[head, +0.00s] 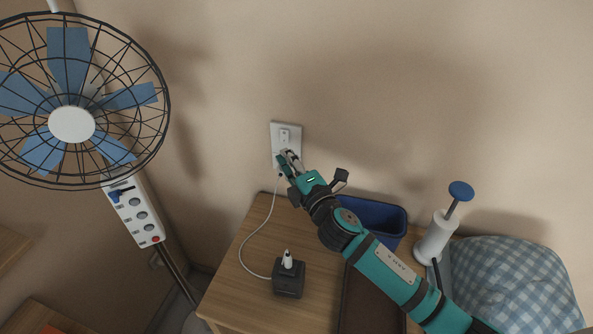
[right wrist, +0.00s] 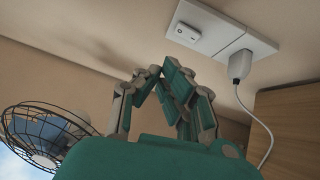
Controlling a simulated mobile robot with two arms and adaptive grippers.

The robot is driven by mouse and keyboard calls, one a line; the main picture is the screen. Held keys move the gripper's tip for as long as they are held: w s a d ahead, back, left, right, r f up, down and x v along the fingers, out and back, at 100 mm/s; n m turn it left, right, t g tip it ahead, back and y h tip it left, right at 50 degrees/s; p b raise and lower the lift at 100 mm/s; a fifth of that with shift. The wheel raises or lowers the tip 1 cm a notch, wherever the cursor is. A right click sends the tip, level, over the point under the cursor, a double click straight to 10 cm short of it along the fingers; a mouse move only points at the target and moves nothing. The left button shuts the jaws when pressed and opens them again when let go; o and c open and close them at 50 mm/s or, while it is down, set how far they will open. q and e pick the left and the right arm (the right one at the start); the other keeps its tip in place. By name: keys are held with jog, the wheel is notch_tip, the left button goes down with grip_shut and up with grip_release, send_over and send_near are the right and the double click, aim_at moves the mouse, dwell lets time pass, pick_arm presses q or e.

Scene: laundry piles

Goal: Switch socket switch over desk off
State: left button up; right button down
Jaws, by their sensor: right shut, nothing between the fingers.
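A white socket plate with a rocker switch (head: 284,134) is on the wall over the wooden desk (head: 230,287). The switch also shows in the right wrist view (right wrist: 189,36), with a white plug (right wrist: 239,65) in the socket half beside it. My right gripper (head: 288,157) is shut and empty. In the head view its fingertips overlap the plate just below the switch. In the right wrist view the fingertips (right wrist: 151,72) appear apart from the plate. Whether they touch the wall cannot be told. My left gripper is not in view.
A caged fan (head: 72,124) with a switch panel (head: 138,213) stands at the left. A dark cube (head: 288,279) with a white cord sits on the desk. A blue bin (head: 392,222), a white pump bottle (head: 435,238) and a checkered pillow (head: 515,285) are at the right.

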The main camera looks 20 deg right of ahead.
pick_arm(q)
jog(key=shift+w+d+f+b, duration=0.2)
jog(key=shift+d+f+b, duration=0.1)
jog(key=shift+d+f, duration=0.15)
pick_arm(e)
jog(key=s, duration=0.5)
jog(key=shift+d+r, duration=0.2)
jog(key=shift+r, duration=0.2)
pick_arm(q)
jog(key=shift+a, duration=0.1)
